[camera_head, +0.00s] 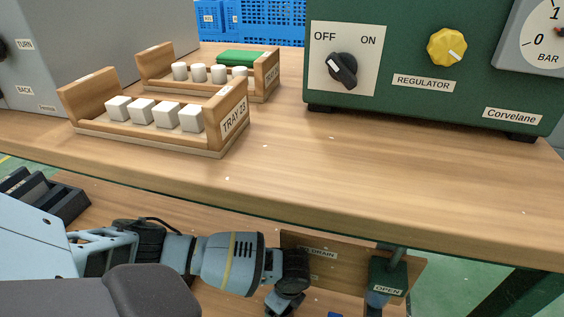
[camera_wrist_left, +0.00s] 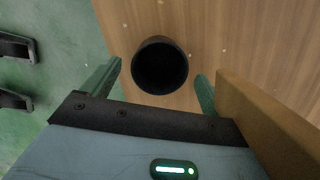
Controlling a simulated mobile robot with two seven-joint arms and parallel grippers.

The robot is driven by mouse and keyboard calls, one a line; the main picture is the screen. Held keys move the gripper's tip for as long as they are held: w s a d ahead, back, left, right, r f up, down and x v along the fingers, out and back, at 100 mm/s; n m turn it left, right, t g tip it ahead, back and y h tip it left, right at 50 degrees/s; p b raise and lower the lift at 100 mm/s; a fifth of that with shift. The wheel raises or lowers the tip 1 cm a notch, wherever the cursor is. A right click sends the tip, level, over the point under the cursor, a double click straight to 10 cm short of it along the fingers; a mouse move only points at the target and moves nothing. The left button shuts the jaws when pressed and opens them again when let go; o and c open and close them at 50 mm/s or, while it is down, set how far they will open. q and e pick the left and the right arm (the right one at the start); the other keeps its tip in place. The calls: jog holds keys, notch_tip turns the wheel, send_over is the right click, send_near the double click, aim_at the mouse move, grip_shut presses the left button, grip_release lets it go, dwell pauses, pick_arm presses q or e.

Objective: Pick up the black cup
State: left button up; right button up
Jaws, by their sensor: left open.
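The black cup (camera_wrist_left: 160,66) shows in the left wrist view as a round, open-topped cup over a wooden surface. My left gripper (camera_wrist_left: 158,72) is open. One finger is on each side of the cup in that view, with a gap on both sides, and nothing is gripped. I cannot tell how far the fingertips are from the cup in depth. In the head view my left arm reaches in from the left below the worktop's front edge. The cup cannot be made out there. My right gripper is not in view.
A wooden board (camera_wrist_left: 270,125) stands close to the right finger. The head view shows a board labelled DRAIN (camera_head: 345,262) and a green OPEN part (camera_head: 388,277). Above, the worktop (camera_head: 330,185) holds tray 03 (camera_head: 233,120), another tray (camera_head: 268,75) and a green regulator box (camera_head: 420,105).

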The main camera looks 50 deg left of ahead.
pick_arm(q)
jog(key=shift+a+f+b, duration=0.1)
jog(key=shift+f+b, duration=0.25)
jog(key=shift+f, duration=0.05)
jog(key=f+b, duration=0.1)
jog(key=f, duration=0.2)
jog(key=f+b, duration=0.1)
jog(key=shift+a+f+b, duration=0.2)
jog(key=shift+a+b, duration=0.1)
jog(key=shift+b, duration=0.05)
jog(key=shift+r, duration=0.1)
jog(key=c, duration=1.1)
jog(key=shift+o, duration=0.2)
